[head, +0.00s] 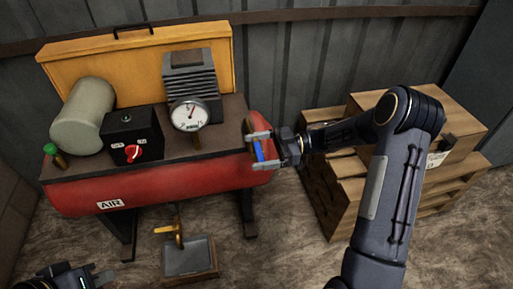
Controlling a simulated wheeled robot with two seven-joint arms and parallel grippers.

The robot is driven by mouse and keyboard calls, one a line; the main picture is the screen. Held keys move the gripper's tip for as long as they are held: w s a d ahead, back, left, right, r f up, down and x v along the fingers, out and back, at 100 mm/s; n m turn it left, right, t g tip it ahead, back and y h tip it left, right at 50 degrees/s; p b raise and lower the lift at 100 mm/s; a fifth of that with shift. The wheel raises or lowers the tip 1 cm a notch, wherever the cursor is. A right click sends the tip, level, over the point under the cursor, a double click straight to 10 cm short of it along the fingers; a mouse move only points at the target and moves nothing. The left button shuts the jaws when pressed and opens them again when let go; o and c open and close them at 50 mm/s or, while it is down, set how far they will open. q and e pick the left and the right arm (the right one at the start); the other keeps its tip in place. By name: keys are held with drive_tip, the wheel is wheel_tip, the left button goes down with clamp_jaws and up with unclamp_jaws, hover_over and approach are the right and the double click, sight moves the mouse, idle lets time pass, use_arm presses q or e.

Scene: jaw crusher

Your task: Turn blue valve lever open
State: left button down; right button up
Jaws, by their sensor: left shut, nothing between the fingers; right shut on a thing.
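The blue valve lever (258,152) is at the right end of the red air tank (165,191), and it stands near upright, slightly tilted. My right gripper (260,150) is at the lever, with one finger above and one below its blue part, and is shut on it. Part of the lever and its valve body are hidden by the gripper. My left gripper (100,277) is at the bottom left, low in front of the tank, shut and empty.
On the tank's top stand a black box with a red knob (132,152), a pressure gauge (190,114) and a grey cylinder (84,116). Wooden crates and a pallet (345,190) stand right. A small block with a yellow handle (189,256) is on the floor.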

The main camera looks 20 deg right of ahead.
drive_tip(key=shift+g, duration=0.3)
drive_tip(key=o, duration=1.2)
drive_tip(key=shift+c, duration=0.2)
drive_tip(key=d, duration=0.8)
drive_tip(key=shift+s, duration=0.25)
drive_tip(key=shift+a, duration=0.1)
